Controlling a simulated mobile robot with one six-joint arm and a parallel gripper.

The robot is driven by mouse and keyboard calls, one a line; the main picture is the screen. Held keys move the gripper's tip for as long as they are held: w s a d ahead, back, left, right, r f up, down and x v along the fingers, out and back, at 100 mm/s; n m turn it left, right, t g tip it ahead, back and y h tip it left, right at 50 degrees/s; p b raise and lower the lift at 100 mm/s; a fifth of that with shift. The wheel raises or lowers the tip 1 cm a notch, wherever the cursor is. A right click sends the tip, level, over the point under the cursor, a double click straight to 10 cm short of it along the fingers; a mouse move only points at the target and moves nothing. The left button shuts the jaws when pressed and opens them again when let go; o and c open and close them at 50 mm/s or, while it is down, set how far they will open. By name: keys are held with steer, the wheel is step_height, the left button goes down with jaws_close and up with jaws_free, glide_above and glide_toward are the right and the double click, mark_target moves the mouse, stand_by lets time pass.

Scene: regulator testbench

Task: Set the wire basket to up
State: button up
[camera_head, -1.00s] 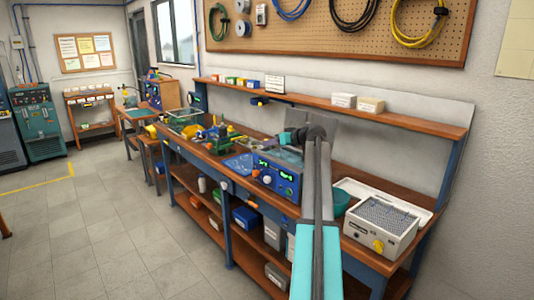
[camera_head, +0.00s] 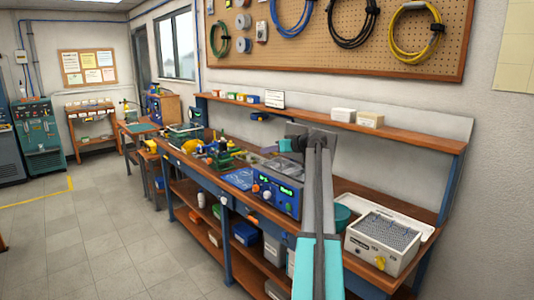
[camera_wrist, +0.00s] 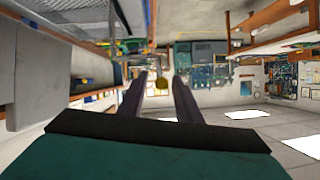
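The wire basket appears to be the grey mesh (camera_head: 388,228) with small blue parts, sitting in the top of a white box-shaped unit (camera_head: 366,252) at the right end of the workbench. A yellow knob or tag (camera_head: 380,262) is on the unit's front. I cannot tell from here how high the basket sits in the unit. My gripper (camera_head: 289,145) is in front of the bench, left of the unit and apart from it. In the wrist view my gripper (camera_wrist: 158,92) has its two dark fingers spread, with nothing between them. The basket is not recognisable in the wrist view.
The wooden workbench (camera_head: 235,187) runs along the wall. A shelf (camera_head: 400,133) with white boxes hangs above. Floor at left (camera_head: 100,240) is clear.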

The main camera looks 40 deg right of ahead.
steer(key=shift+s, duration=0.1)
steer(key=b+v, duration=0.2)
steer(key=v, duration=1.1)
steer(key=shift+s+r+b, duration=0.15)
steer(key=shift+s+b, duration=0.1)
steer(key=shift+b, duration=0.15)
